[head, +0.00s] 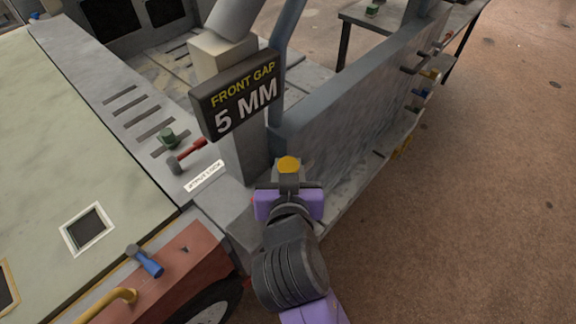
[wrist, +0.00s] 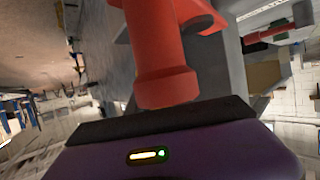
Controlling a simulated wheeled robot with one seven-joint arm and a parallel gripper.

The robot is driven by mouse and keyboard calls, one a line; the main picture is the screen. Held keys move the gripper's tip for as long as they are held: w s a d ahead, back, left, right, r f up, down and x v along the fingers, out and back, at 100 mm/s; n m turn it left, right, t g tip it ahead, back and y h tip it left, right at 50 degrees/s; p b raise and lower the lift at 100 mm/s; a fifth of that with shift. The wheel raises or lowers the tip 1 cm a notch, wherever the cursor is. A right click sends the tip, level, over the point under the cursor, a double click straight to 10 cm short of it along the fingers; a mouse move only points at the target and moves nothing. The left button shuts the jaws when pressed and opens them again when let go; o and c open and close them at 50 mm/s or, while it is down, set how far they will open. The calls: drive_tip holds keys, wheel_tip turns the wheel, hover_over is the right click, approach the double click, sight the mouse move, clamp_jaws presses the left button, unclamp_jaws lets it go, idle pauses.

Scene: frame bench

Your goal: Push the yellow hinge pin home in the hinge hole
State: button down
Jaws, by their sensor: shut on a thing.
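The yellow hinge pin (head: 288,164) shows as a rounded yellow head at the tip of my gripper (head: 288,180) in the head view. My gripper is shut on it, beside the corner post of the grey bench frame. The pin's shank and the hinge hole are hidden behind my gripper and wrist, so I cannot tell how deep the pin sits. In the wrist view, a thick red cylinder (wrist: 160,55) with a collar stands just beyond the dark edge of my gripper's body. I cannot tell whether it is a hinge part. The yellow pin is not recognisable there.
A grey side panel (head: 350,100) runs back to the right of my gripper. A sign reading "FRONT GAP 5 MM" (head: 238,95) stands close by. A red-handled tool (head: 188,154) and a blue-handled tool (head: 146,260) lie to the left. The floor at right is open.

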drive_tip(key=shift+f+b, duration=0.55)
drive_tip(key=shift+f, duration=0.2)
drive_tip(key=c, duration=1.1)
unclamp_jaws()
drive_tip(key=shift+c, duration=0.2)
drive_tip(key=shift+o, duration=0.4)
drive_tip(key=shift+f, duration=0.1)
drive_tip(key=b+v, duration=0.1)
drive_tip(key=v, duration=0.7)
